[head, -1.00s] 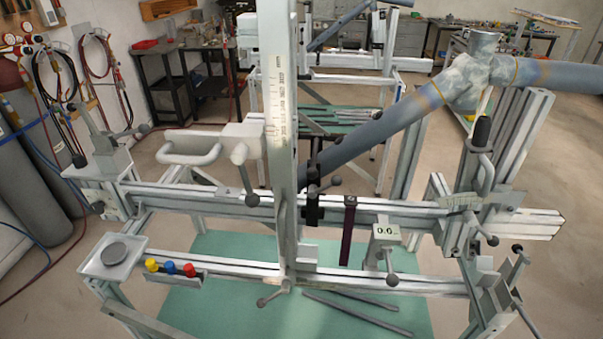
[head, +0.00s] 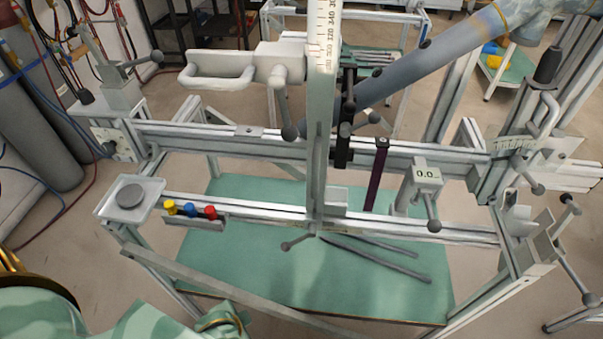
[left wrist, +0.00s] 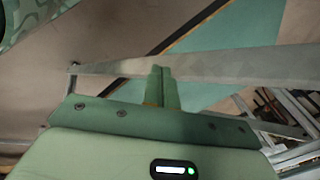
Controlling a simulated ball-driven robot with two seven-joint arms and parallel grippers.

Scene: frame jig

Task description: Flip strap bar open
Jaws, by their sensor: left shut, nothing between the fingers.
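A dark purple strap-like bar (head: 377,178) stands nearly upright at the jig's long rails in the head view, right of the tall scaled post. Its top end is at the rear rail and its lower end is near the front rail. My left arm shows at the bottom left of the head view, low and well apart from the bar. In the left wrist view my left gripper (left wrist: 162,72) has its green fingers together with nothing between them. It is over a grey frame beam, the green panel and the floor. My right gripper is not in view.
The scaled post (head: 322,130) rises mid-jig. A blue-grey tube (head: 430,65) slopes above. A small tray (head: 132,195) and coloured knobs (head: 190,209) are at left. Rods lie on the green panel (head: 270,260).

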